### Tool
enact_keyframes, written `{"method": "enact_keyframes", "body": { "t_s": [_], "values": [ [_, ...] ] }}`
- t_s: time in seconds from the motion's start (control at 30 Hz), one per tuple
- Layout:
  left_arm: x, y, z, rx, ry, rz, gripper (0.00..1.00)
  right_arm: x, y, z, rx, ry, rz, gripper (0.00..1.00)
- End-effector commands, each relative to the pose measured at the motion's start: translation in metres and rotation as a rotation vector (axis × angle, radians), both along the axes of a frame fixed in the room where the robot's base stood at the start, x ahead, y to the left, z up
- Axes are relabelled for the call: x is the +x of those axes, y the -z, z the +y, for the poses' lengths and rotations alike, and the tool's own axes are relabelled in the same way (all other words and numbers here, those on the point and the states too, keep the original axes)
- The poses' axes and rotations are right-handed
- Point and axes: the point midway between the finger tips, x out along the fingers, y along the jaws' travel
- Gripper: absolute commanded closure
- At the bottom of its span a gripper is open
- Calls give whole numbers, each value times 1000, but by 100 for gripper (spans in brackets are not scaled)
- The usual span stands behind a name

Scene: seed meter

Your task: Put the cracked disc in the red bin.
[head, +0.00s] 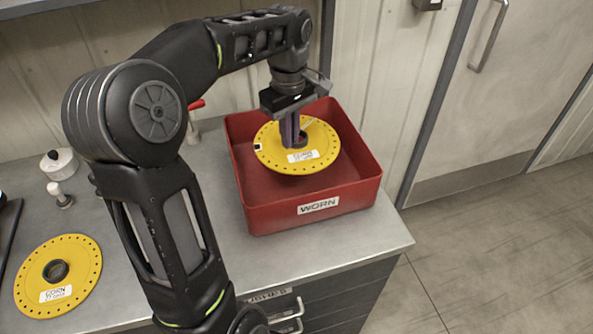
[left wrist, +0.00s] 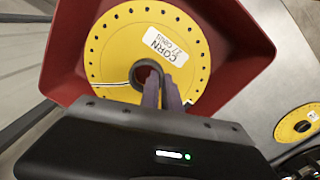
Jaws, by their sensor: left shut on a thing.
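A yellow disc (head: 274,157) with a ring of small holes and a corn label is inside the outline of the red bin (head: 343,195), which bears a "WORN" label. My left gripper (head: 291,143) points down and is shut on this disc at its central hub. The left wrist view shows the disc (left wrist: 110,60) with a pale line running from the hub to its edge, like a crack, and the fingers (left wrist: 163,92) at the hub. Whether the disc touches the bin floor, I cannot tell. My right gripper is out of view.
A second yellow corn disc (head: 85,265) lies flat on the grey bench (head: 330,252) at the left. A white lidded pot (head: 58,163) and a small white-knobbed item (head: 60,194) stand behind it. The bench ends just right of the bin.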

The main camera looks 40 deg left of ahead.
Motion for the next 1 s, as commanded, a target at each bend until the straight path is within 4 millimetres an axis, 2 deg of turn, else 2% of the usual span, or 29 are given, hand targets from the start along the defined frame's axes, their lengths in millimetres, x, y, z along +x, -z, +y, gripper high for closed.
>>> {"method": "enact_keyframes", "body": {
  "t_s": [0.13, 0.23, 0.53, 0.87, 1.0],
  "values": [
    [0, 1, 0, 0, 0, 0, 100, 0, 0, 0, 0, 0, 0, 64],
    [0, 9, 0, 0, 0, 3, 100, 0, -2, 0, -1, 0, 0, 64],
    [0, 57, 0, -1, -1, 2, 100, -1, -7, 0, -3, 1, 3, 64],
    [0, 62, 0, 1, 0, -1, 100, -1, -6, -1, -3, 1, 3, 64],
    [-1, 73, 0, 0, -1, 3, 100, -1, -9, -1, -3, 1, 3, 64]
  ]
}}
